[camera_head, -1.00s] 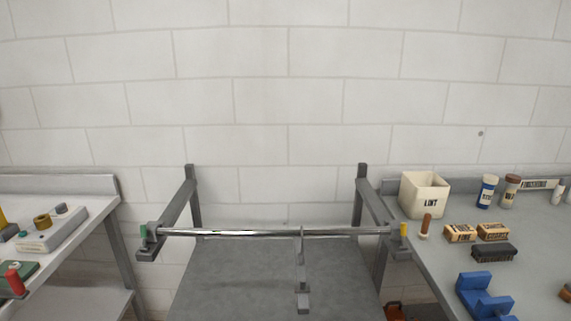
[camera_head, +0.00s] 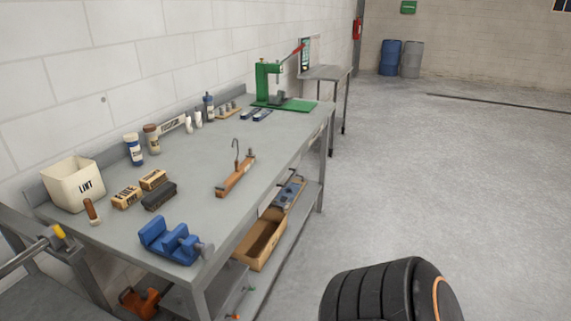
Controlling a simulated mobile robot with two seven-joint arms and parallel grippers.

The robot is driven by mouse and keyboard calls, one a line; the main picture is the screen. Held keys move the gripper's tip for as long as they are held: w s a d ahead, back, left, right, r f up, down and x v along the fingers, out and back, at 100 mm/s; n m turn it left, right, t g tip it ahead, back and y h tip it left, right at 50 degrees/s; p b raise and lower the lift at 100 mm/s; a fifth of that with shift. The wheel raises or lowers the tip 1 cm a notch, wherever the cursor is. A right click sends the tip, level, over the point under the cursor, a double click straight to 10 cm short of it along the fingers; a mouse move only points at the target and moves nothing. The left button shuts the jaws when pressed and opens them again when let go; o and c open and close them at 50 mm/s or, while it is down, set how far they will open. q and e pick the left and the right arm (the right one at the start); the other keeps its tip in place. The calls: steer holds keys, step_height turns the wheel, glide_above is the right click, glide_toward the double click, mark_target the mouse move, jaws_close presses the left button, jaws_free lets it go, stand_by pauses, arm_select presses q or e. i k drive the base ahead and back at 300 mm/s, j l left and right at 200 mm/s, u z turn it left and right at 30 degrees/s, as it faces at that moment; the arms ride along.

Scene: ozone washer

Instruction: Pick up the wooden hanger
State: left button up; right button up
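The wooden hanger (camera_head: 236,175) lies on the grey workbench (camera_head: 205,155), right of the middle of its top and close to the front edge. Neither of my grippers shows in the head view.
A blue vise (camera_head: 170,241) sits at the bench's near front corner. Brushes (camera_head: 158,195), a white LINT bin (camera_head: 74,184) and bottles (camera_head: 134,149) stand toward the wall. A green press (camera_head: 270,84) stands at the far end. Open floor (camera_head: 420,160) lies to the right.

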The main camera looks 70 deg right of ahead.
mark_target(222, 190)
steer(key=z, duration=1.8)
steer(key=u, duration=0.45)
steer(key=l+u, duration=0.45)
steer(key=i+l+u, duration=0.1)
steer(key=l+u, duration=0.2)
steer(key=u, duration=0.15)
steer(key=l+u, duration=0.15)
steer(key=l, duration=0.3)
steer(key=k+l+u, duration=0.2)
steer(key=l, duration=0.2)
steer(key=i+l, duration=0.05)
